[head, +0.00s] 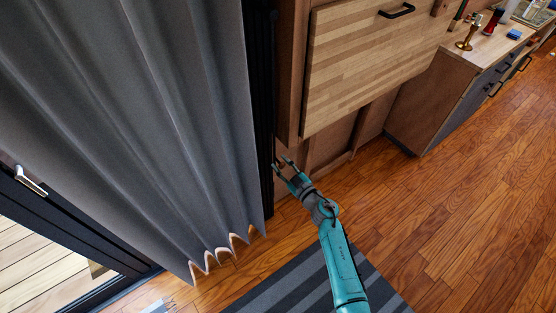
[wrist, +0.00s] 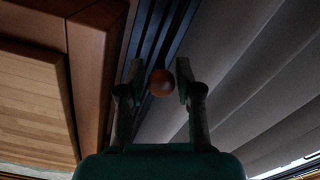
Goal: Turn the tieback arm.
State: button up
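A round brown-orange knob (wrist: 161,83), which looks like the end of the tieback arm, shows in the wrist view between the two fingers of my gripper (wrist: 160,72). The fingers are apart, one on each side of the knob, with a thin gap visible on both sides. The rest of the tieback arm is hidden behind the knob. In the head view my gripper (head: 281,163) is at the right edge of the grey curtain (head: 130,110), in front of the dark frame; the knob cannot be made out there.
The black vertical frame (head: 262,100) stands between the curtain and a wooden cabinet with a pale panel (head: 370,55). A counter (head: 460,75) with small items stands at the back right. A striped rug (head: 300,285) lies below my arm. The wood floor at right is clear.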

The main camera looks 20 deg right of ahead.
jog(key=shift+x, duration=1.4)
grip_shut()
jog(key=shift+a, duration=0.1)
